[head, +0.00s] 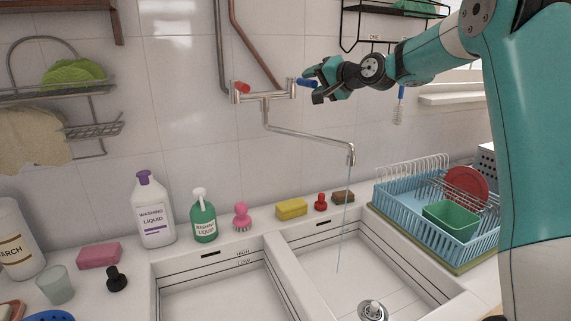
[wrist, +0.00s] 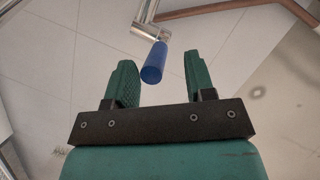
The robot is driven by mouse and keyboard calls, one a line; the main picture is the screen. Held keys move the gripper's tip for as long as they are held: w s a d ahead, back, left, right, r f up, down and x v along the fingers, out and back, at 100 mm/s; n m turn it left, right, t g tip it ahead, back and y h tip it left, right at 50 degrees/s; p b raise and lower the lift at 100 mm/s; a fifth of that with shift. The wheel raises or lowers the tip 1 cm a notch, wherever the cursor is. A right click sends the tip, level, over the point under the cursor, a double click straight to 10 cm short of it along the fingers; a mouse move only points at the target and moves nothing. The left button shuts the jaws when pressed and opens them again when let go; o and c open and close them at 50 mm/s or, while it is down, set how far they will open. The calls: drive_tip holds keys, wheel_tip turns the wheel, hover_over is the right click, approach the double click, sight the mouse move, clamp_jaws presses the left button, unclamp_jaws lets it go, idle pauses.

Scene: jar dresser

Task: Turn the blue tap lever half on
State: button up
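The blue tap lever (head: 306,83) is on the right end of the wall-mounted metal tap (head: 268,97). A thin stream of water (head: 344,215) falls from the spout into the right basin. My gripper (head: 313,84) is at the blue lever, partly hiding it in the head view. In the wrist view the blue lever (wrist: 154,63) lies between the two green fingers of my gripper (wrist: 163,72), nearer the left one. There is a clear gap to the right finger, so the gripper is open. The red lever (head: 241,87) is on the tap's left end.
Below are two sink basins. Along the back ledge stand a white bottle (head: 153,208), a green pump bottle (head: 204,216), a pink brush (head: 242,216) and a yellow sponge (head: 292,209). A blue dish rack (head: 405,208) is at right.

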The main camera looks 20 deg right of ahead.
drive_tip(key=b+v, duration=0.5)
drive_tip(key=v, duration=0.8)
drive_tip(key=s+a+f+n+g+p, duration=0.1)
drive_tip(key=s+a+f+n+g, duration=0.1)
drive_tip(key=a, duration=0.5)
drive_tip(key=s+a+f+n+g+y+p, duration=0.1)
drive_tip(key=s+a+f+n+g, duration=0.2)
drive_tip(key=a, duration=0.5)
drive_tip(key=s+a+f+n+g+p, duration=0.1)
drive_tip(key=s+a+f+n+g, duration=0.2)
drive_tip(key=s+a+f, duration=0.2)
drive_tip(key=shift+s+a+f+g+y, duration=0.3)
drive_tip(key=shift+s+a+f+g, duration=0.1)
drive_tip(key=shift+s+a, duration=1)
